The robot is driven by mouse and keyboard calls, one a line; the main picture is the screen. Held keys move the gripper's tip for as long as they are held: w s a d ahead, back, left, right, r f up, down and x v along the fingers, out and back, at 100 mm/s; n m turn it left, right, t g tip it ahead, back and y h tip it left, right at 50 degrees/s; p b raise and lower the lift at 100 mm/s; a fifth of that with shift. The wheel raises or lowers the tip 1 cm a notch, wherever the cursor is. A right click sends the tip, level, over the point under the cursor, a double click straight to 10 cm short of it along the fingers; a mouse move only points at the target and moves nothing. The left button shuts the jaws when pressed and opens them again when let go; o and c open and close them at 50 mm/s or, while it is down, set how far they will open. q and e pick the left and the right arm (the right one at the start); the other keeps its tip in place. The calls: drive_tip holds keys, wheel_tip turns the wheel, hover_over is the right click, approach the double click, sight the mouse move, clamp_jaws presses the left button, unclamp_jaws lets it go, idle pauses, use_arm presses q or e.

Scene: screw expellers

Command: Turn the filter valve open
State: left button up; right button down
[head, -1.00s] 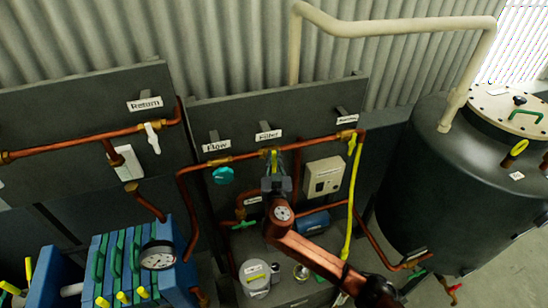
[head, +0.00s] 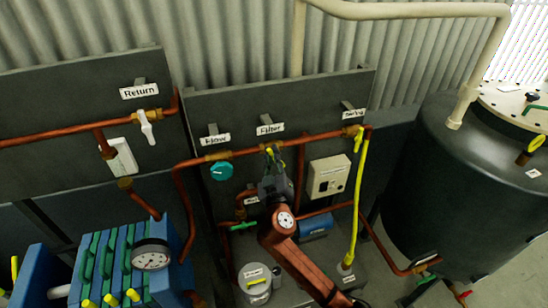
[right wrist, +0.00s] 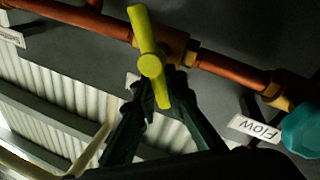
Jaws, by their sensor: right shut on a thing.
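The filter valve has a yellow lever handle (right wrist: 151,62) on a brass body (right wrist: 176,47) in the copper pipe. In the right wrist view the handle lies at a steep angle across the pipe. My right gripper (right wrist: 158,92) is shut on the handle's lower end. In the head view the right gripper (head: 273,160) is at the pipe below the "Filter" label (head: 270,129), and it hides most of the valve. My left gripper is not in view.
A teal knob (head: 221,171) sits left of the gripper under the "Flow" label. A grey control box (head: 327,177) and a yellow hose (head: 354,210) are to the right. A white-handled valve (head: 147,128) is on the "Return" panel. A dark tank (head: 440,190) stands far right.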

drive_tip(key=n, duration=0.2)
drive_tip(key=n+b, duration=0.1)
drive_tip(key=shift+s+a+f+y, duration=0.1)
drive_tip(key=shift+a+f+y, duration=0.15)
drive_tip(key=shift+f+y, duration=0.1)
drive_tip(key=shift+s+a+f+n+y+b, duration=0.25)
drive_tip(key=shift+n+y, duration=0.4)
drive_tip(key=shift+n, duration=1.3)
drive_tip(key=shift+w+a+f+n+y, duration=0.15)
drive_tip(key=shift+f+n+y, duration=0.35)
drive_tip(key=shift+n, duration=1.4)
drive_tip(key=shift+s+a+f+n+y+b, duration=0.15)
drive_tip(key=shift+n+y, duration=0.65)
drive_tip(key=shift+n, duration=1.15)
drive_tip(key=shift+w, duration=0.1)
drive_tip(key=c, duration=2)
unclamp_jaws()
drive_tip(key=shift+o, duration=0.2)
drive_tip(key=shift+d, duration=0.1)
